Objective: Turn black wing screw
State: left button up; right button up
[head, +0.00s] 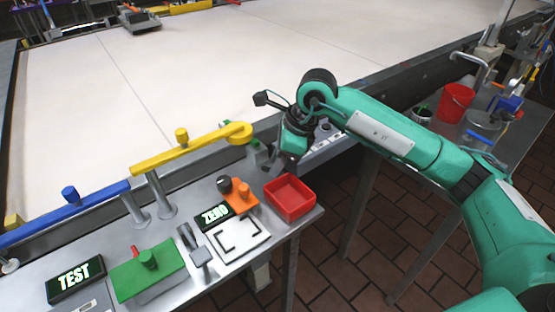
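My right gripper (273,166) reaches in from the right on its green arm and points down near the front rail of the white belt, just above and behind the red tray. Its fingers are small and dark here, and I cannot tell whether they are open or shut. No black wing screw shows clearly; the area at the fingertips is partly hidden by the gripper. A dark knob (224,185) stands beside an orange block (241,197), left of the gripper and apart from it. My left gripper is not in view.
A red tray (289,200) sits at the bench corner below the gripper. A yellow bar (190,152) and blue bar (70,211) run along the belt. A green block (148,269), TEST display (75,279) and ZERO display (214,215) occupy the bench. A red bucket (456,102) stands right.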

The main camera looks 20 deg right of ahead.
jog(key=shift+r, duration=0.15)
